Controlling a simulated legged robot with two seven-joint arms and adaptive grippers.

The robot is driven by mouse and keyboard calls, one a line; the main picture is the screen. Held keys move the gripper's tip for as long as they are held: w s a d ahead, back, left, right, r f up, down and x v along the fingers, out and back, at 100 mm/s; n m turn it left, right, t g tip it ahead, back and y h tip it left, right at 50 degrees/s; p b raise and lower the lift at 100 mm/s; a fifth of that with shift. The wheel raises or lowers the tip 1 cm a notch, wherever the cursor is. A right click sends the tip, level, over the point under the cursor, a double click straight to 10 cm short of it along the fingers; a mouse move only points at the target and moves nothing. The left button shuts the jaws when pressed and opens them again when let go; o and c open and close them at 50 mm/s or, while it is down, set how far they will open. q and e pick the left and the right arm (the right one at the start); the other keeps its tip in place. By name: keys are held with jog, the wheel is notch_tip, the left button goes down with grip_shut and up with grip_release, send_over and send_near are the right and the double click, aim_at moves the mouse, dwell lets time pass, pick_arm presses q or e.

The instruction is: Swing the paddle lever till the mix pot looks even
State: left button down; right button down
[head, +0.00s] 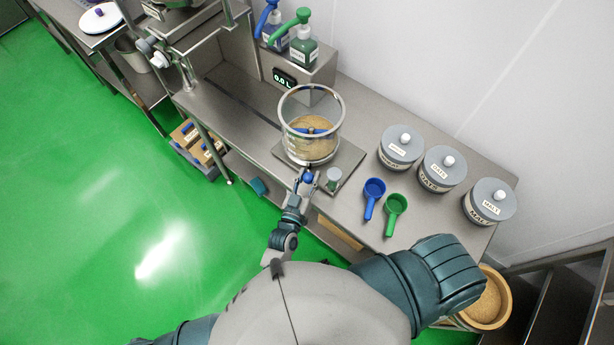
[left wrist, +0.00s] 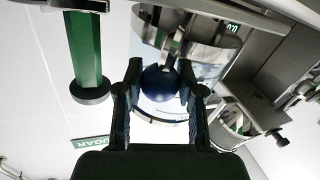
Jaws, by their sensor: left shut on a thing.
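The mix pot (head: 327,110) is a clear round vessel on a square steel plate, with brown, grainy contents and a blue paddle part (head: 318,131) inside. The lever's blue ball knob (head: 308,177) sticks out at the pot's front. My left gripper (head: 306,184) is at this knob, below the pot. In the left wrist view the knob (left wrist: 160,83) sits between the two dark fingers, and the gripper is shut on it. I cannot tell from here how even the mix is. My right gripper is not in view; the teal right arm shows at lower right.
A blue scoop (head: 374,188), a green scoop (head: 396,203) and three lidded grey jars (head: 443,168) stand right of the pot. Behind it are a display (head: 285,78) and two pump bottles (head: 303,50). A small grey-topped cup (head: 333,177) is close beside my left gripper.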

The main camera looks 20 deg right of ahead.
pick_arm(q)
jog(key=shift+s+d, duration=0.1)
jog(key=shift+d, duration=0.05)
jog(key=c, duration=0.7)
grip_release()
jog(key=shift+d, duration=0.1)
jog(key=shift+s+a+f, duration=0.1)
jog(key=shift+s+a, duration=0.25)
jog(key=shift+a, duration=0.1)
jog(key=v, duration=1.1)
jog(key=shift+d, duration=0.1)
